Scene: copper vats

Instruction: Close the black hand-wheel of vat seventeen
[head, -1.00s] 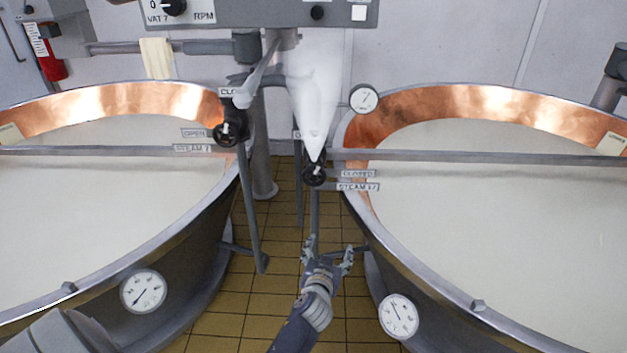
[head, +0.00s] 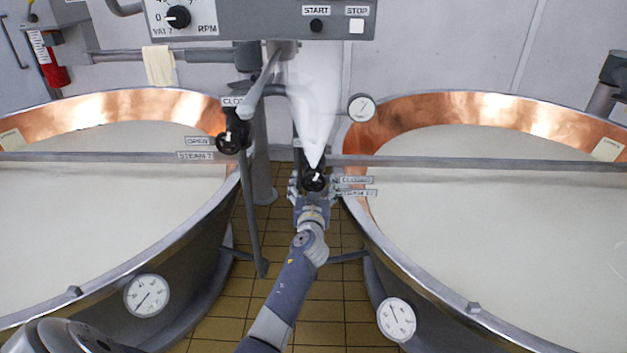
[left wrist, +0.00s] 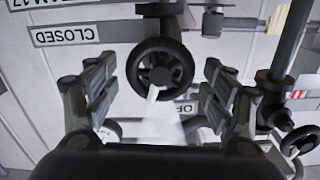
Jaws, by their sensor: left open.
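The black hand-wheel of vat seventeen (head: 314,181) sits on a pipe between the two vats, beside the CLOSED label (head: 357,181) and a partly covered STEAM label (head: 357,193). A white steam-like plume (head: 315,105) widens upward from it. My left gripper (head: 314,189) is open at the wheel, coming from below and in front. In the left wrist view the wheel (left wrist: 160,74) lies between and a little beyond the spread fingers (left wrist: 158,85), with gaps on both sides. Its CLOSED label (left wrist: 64,35) appears upside down. My right gripper is not in view.
A second black hand-wheel (head: 233,138), by the OPEN and STEAM 7 labels, stands to the left. Copper-lined vats stand left (head: 120,103) and right (head: 480,107). A control box (head: 260,18) hangs above. Tiled floor (head: 225,300) shows between the vats.

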